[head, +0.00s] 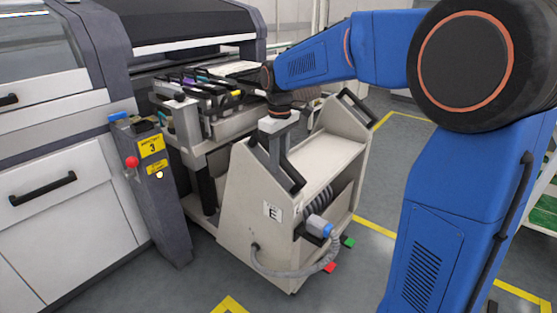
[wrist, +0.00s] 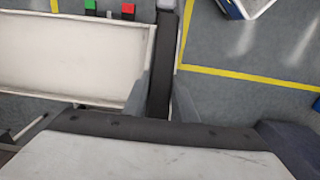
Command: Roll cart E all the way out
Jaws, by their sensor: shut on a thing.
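Cart E (head: 235,215) is a cream trolley with a white "E" label, standing on the floor in front of the machine's feeder bay. Its top shelf (head: 325,157) is bare; the shelf also shows in the wrist view (wrist: 70,55). Dark handles rise at its two upper corners, a near one (head: 288,172) and a far one (head: 357,107). My gripper (head: 275,143) is shut on the near handle. In the wrist view my gripper's fingers (wrist: 160,100) sit on both sides of the dark handle bar (wrist: 164,50). The cart's side toward the machine is partly hidden.
A grey post (head: 158,195) with a yellow "3" label and a red button stands left of the cart. Red (head: 330,267) and green (head: 348,242) pedals stick out low. Yellow-lined floor (head: 375,228) lies open to the right.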

